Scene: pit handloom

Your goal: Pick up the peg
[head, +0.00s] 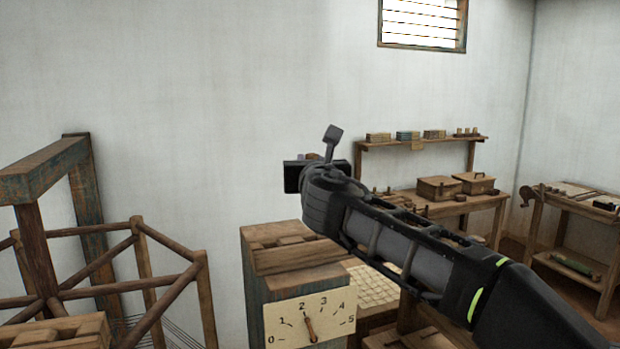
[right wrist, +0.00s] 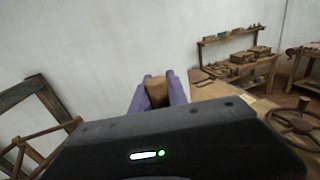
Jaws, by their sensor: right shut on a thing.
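My right gripper (head: 309,157) is raised in front of the white wall in the head view, mostly hidden behind its own dark body. In the right wrist view its two purple fingers are shut on a brown wooden peg (right wrist: 157,93). The peg sits between the fingers, and only its near end shows clearly. My left gripper is not in view.
A wooden cabinet with a numbered dial (head: 310,318) stands below my right arm. A wooden frame (head: 140,250) is at the left. A workbench (head: 485,204) with boxes and a shelf (head: 425,143) stand at the back right. A side table (head: 575,200) is far right.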

